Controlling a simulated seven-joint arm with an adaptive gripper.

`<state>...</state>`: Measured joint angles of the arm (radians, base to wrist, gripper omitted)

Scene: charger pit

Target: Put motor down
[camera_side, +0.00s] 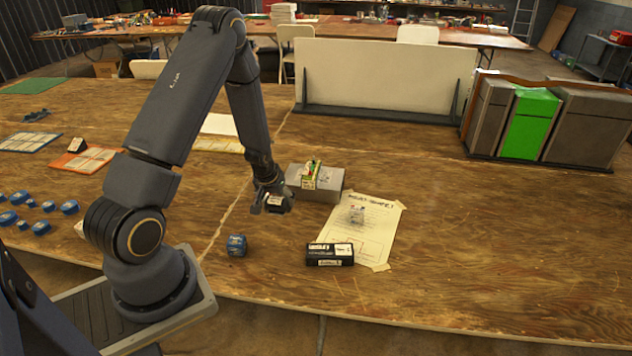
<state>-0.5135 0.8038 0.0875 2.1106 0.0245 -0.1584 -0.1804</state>
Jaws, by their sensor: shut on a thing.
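My gripper (273,203) hangs over the middle of the table, pointing down, a little left of the grey box. It is shut on a small dark thing with a pale label, which I take to be the motor (275,200). The fingers cover much of it, so its full shape is hidden. It appears to be held above the wooden table (440,220), apart from the things around it.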

